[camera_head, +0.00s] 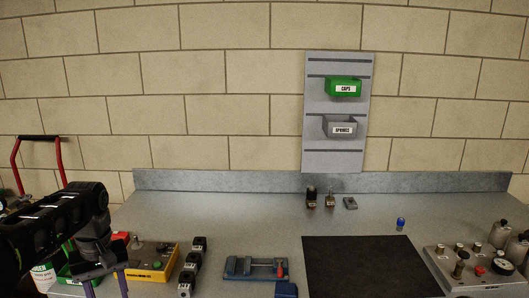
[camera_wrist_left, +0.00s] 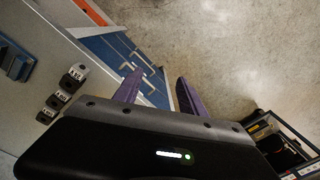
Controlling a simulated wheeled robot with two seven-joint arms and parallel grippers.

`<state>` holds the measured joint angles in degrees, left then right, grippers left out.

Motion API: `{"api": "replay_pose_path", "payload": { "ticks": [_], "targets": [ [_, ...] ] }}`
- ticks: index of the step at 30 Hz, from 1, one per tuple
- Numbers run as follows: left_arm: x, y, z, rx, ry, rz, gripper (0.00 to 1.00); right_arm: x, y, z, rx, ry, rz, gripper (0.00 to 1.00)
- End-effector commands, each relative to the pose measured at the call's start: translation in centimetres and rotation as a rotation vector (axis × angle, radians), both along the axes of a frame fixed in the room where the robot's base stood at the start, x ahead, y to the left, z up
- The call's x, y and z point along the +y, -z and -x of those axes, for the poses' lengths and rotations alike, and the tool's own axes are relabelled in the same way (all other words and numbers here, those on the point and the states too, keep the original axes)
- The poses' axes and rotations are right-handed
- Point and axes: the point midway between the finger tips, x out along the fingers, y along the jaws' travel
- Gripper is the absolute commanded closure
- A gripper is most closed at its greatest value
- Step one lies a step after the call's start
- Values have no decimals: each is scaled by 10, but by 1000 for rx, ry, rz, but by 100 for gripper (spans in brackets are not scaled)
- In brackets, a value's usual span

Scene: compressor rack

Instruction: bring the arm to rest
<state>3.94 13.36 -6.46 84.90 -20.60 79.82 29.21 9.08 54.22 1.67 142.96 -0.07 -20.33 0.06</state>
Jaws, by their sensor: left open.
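My left arm (camera_head: 55,222) comes in from the left edge of the head view, over the left end of the bench. Its gripper (camera_head: 106,288) hangs pointing down at the bottom left, with purple fingers cut off by the frame edge. In the left wrist view the gripper (camera_wrist_left: 160,76) is open, its two purple fingers apart with nothing between them. Behind the fingers are blue drawers (camera_wrist_left: 115,50) and bare floor. My right gripper is not in view.
The grey bench (camera_head: 240,215) carries a yellow box (camera_head: 152,262), black-and-grey blocks (camera_head: 192,262), a blue fixture (camera_head: 255,268), a black mat (camera_head: 368,268) and a grey manifold (camera_head: 475,270). Small parts stand near the back. A wall panel (camera_head: 335,160) holds green and grey bins.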

Motion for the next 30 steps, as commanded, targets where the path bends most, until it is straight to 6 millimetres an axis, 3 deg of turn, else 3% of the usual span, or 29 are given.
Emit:
{"api": "replay_pose_path", "payload": {
  "ticks": [10,17,20,24,26,30],
  "targets": [
    [-27,52,-15,-9,86,38,52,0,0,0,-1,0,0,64],
    [-64,115,-22,-24,178,90,52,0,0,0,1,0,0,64],
    [-86,151,-22,-33,225,123,52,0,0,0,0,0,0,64],
    [-132,219,-7,-51,305,193,52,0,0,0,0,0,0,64],
    [-158,255,9,-60,343,232,52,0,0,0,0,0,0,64],
    [-223,333,68,-92,411,322,52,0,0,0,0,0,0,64]
  ]
}}
